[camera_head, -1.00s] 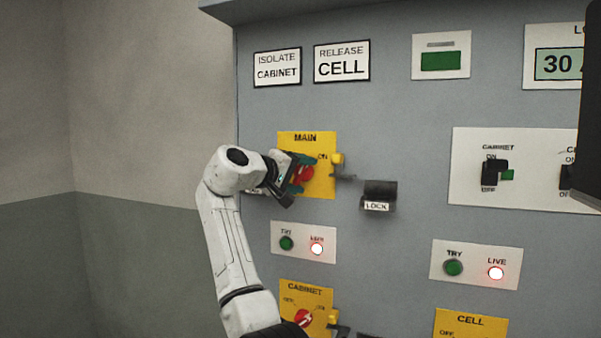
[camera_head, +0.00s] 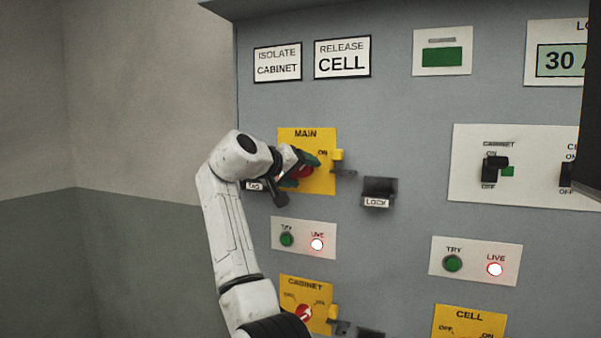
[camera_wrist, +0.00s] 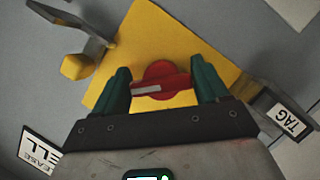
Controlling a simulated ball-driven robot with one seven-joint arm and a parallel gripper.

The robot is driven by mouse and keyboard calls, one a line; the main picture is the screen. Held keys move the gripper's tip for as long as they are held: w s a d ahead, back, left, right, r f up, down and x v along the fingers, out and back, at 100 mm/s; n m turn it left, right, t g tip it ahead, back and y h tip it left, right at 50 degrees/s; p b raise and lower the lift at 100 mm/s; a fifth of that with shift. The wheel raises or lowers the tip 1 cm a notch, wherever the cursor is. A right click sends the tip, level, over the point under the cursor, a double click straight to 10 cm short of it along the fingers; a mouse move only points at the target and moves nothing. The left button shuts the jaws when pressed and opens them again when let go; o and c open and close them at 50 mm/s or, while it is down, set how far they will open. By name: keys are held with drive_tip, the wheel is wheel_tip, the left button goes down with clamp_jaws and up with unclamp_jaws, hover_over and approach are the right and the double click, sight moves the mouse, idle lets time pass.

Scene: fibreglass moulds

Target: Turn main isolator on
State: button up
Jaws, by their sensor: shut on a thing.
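The main isolator is a yellow plate (camera_head: 322,178) marked MAIN, with ON at its upper right, on the grey cabinet front. Its red rotary handle (camera_wrist: 160,83) has a pale pointer stripe and shows in the wrist view. My gripper (camera_head: 303,172) is shut on the handle, with one green fingertip at each end in the wrist view (camera_wrist: 163,88). In the head view my gripper hides most of the handle and the plate's left side. A yellow tab (camera_head: 337,156) with a grey hasp sits at the plate's right edge.
A black LOCK holder (camera_head: 379,190) is to the right, and a TAG holder (camera_wrist: 286,118) sits close beside the plate. Below are a green TRY button (camera_head: 287,240), a lit LIVE lamp (camera_head: 317,244) and the CABINET isolator (camera_head: 320,291). The wall at left is bare.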

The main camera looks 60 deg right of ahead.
drive_tip(key=shift+f, duration=0.15)
drive_tip(key=o, duration=1)
drive_tip(key=shift+c, duration=0.2)
drive_tip(key=b+v, duration=0.2)
drive_tip(key=v, duration=0.9)
